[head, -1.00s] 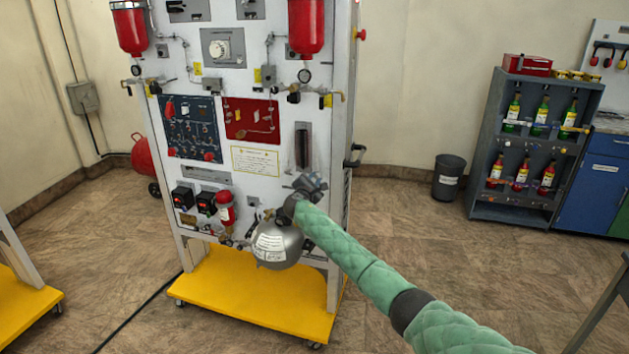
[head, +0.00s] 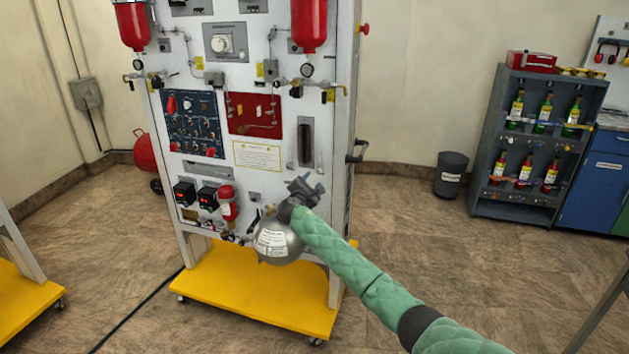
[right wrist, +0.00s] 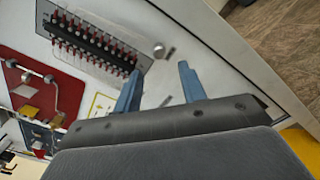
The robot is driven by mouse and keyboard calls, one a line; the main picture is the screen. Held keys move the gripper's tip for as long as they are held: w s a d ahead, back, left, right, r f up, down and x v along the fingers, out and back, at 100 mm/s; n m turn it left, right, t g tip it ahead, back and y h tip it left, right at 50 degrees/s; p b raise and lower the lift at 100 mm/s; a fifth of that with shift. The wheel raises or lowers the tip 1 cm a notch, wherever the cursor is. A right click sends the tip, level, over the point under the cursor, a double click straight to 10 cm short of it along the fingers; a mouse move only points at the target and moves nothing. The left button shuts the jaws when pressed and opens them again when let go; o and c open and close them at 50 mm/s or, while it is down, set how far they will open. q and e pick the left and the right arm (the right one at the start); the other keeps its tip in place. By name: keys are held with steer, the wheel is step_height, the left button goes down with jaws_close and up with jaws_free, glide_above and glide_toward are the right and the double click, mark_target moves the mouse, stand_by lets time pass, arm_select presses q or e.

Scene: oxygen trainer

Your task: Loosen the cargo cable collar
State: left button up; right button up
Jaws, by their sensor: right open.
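The trainer's white panel (head: 270,90) stands ahead of me. I cannot pick out the cargo cable collar for certain in either view. My right gripper (head: 303,188) is in front of the panel's lower right part, below a dark vertical slot (head: 305,142). In the right wrist view the two blue fingers of my right gripper (right wrist: 160,82) are apart with nothing between them. They point at the white panel face, close to a small round metal knob (right wrist: 158,50) and a dark strip with red-and-white rows (right wrist: 92,42). My left gripper is not in view.
A grey sphere (head: 277,243) with a label hangs low on the panel, partly behind my right arm. A red panel (head: 254,115) and a blue panel (head: 193,123) are to the left. A yellow base (head: 255,290) sticks out at floor level.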

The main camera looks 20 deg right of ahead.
steer(key=shift+v, duration=1.1)
